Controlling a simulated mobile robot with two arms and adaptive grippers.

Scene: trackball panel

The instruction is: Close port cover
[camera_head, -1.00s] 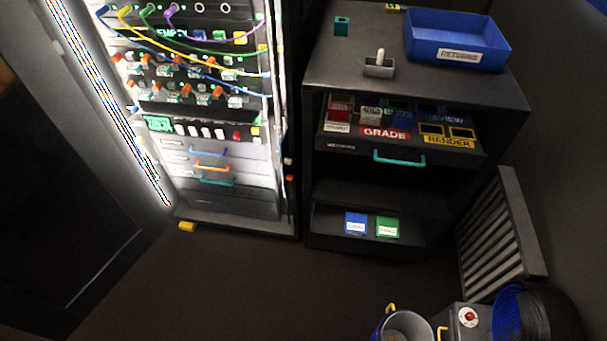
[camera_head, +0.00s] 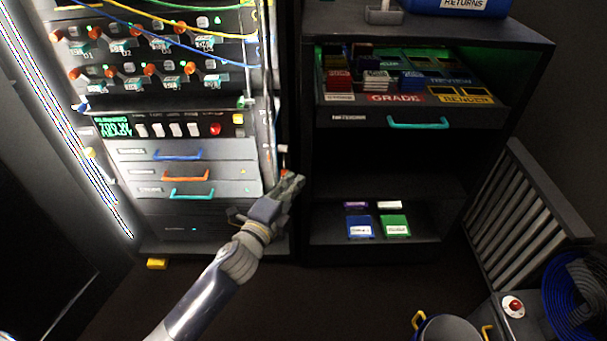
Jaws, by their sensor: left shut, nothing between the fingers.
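The lit rack (camera_head: 190,218) stands at left, with several rows of ports and switches, cables and drawers with blue, orange and teal handles. My left gripper (camera_head: 291,182) is shut and empty at the rack's lower right edge. A small red part (camera_head: 284,172) and a small white part (camera_head: 283,149) show just above its fingers. I cannot tell whether either is the port cover, nor whether the gripper touches them. The gripper hides part of the rack's edge. My right gripper is not in view.
A dark cabinet (camera_head: 312,170) stands right of the rack, its drawer with a teal handle (camera_head: 417,124) holding several cartridges. A grey slatted panel (camera_head: 525,205), a bucket (camera_head: 450,330) and a red-button box (camera_head: 512,307) are at right. A yellow block (camera_head: 157,264) lies by the rack's base.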

